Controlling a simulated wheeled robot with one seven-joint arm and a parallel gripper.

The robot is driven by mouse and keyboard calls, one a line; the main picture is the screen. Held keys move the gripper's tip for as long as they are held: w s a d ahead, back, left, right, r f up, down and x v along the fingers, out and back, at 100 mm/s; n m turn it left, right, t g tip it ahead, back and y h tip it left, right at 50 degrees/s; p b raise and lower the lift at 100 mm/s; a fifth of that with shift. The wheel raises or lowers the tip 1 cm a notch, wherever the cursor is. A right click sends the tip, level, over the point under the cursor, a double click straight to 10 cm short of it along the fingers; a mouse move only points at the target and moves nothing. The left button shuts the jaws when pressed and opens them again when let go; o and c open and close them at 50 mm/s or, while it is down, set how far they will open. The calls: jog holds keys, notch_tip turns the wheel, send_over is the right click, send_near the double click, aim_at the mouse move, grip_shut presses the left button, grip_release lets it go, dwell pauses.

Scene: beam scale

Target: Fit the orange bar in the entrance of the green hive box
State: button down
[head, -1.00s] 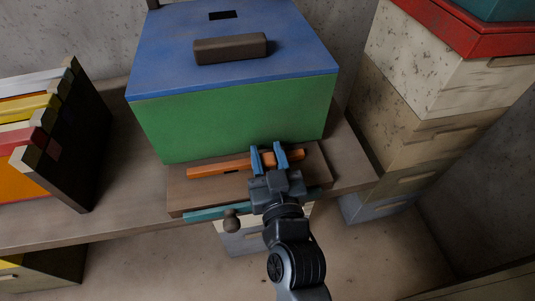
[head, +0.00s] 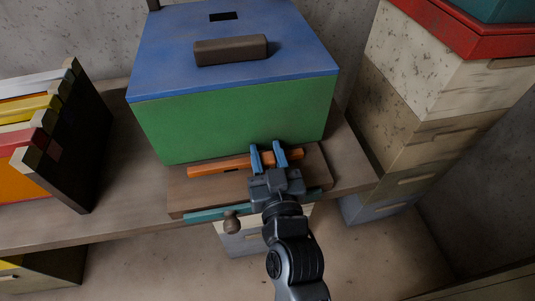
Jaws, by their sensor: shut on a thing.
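The green hive box (head: 235,128) with a blue lid (head: 165,60) stands on the bench. The orange bar (head: 215,164) lies lengthwise along the foot of its front face, just above the wooden landing board (head: 200,195). My gripper (head: 267,150) has its blue fingers shut on the bar, right of its middle. The fingers and gripper body hide part of the bar. A small dark notch shows at the bar's lower edge. The entrance slot itself is hidden, and I cannot tell whether the bar sits in it or just in front.
A rack of coloured frames (head: 60,140) stands left. Stacked pale boxes (head: 415,100) stand right. A brown handle block (head: 230,49) is on the lid.

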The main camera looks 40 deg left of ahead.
jog(key=shift+a, duration=0.1)
jog(key=c, duration=0.6)
grip_release()
jog(key=shift+w, duration=0.1)
jog(key=shift+s+d+f+b, duration=0.15)
jog(key=shift+s+d+b, duration=0.15)
jog(key=b+v, duration=0.2)
jog(key=v, duration=0.5)
jog(key=shift+b, duration=0.3)
jog(key=shift+d, duration=0.1)
